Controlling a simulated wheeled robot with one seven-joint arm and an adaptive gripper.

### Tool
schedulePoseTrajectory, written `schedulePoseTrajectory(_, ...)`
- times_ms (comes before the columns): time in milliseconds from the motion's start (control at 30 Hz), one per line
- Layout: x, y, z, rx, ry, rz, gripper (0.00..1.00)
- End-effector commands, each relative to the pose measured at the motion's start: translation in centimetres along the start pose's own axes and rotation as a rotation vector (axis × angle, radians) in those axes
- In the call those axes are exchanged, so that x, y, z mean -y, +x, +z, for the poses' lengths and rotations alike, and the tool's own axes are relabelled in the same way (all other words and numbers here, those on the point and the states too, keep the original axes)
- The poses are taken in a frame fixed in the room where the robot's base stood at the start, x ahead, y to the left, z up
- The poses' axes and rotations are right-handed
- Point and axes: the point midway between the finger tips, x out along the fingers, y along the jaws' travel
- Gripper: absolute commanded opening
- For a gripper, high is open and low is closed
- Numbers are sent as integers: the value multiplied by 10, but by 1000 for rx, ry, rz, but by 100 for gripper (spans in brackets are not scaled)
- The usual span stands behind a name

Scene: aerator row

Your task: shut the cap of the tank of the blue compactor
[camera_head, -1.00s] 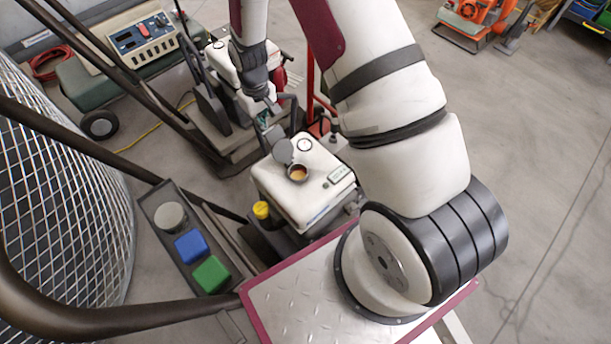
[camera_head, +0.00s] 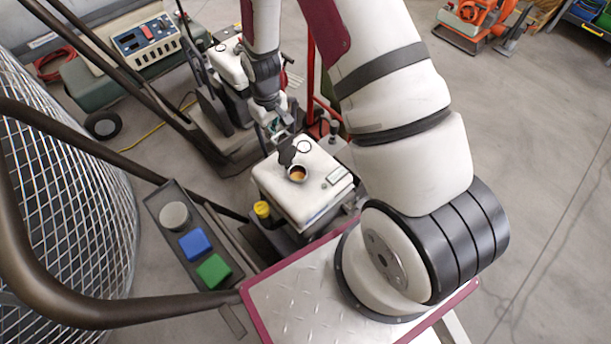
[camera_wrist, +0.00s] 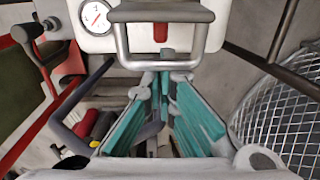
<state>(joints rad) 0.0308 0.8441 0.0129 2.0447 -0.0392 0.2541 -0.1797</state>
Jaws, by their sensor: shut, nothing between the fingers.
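The white tank (camera_head: 318,205) stands in the middle of the head view, its round filler opening (camera_head: 297,174) uncovered with orange-brown inside. The cap (camera_head: 286,153) stands raised at the opening's far edge and looks dark. My gripper (camera_head: 281,131) is shut and empty, pointing down just behind the cap; I cannot tell whether it touches it. In the wrist view my teal fingers (camera_wrist: 164,80) meet below a metal loop (camera_wrist: 165,62). A round gauge (camera_wrist: 97,17) on a white surface shows there.
A yellow cap (camera_head: 262,210) sits low beside the tank. A panel with blue and green buttons (camera_head: 195,243) and dark handlebars (camera_head: 90,311) lie left. A wire mesh drum (camera_head: 60,190) stands far left. Another machine (camera_head: 232,68) stands behind.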

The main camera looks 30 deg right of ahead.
Motion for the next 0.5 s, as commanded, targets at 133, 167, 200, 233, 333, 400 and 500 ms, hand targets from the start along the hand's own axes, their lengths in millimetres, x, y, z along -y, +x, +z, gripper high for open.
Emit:
schedulePoseTrajectory(133, 0, -3, 7, 0, 0, 0, 0)
schedulePoseTrajectory(167, 0, -4, 9, 1, 0, 0, 0)
schedulePoseTrajectory(200, 0, -4, 10, 1, 0, 0, 0)
schedulePoseTrajectory(233, 0, -5, 12, 1, 0, 0, 0)
schedulePoseTrajectory(333, 0, -6, 15, 0, 0, 0, 0)
schedulePoseTrajectory(400, 0, -7, 18, -1, 0, 0, 0)
schedulePoseTrajectory(500, 0, -8, 23, 1, 0, 0, 0)
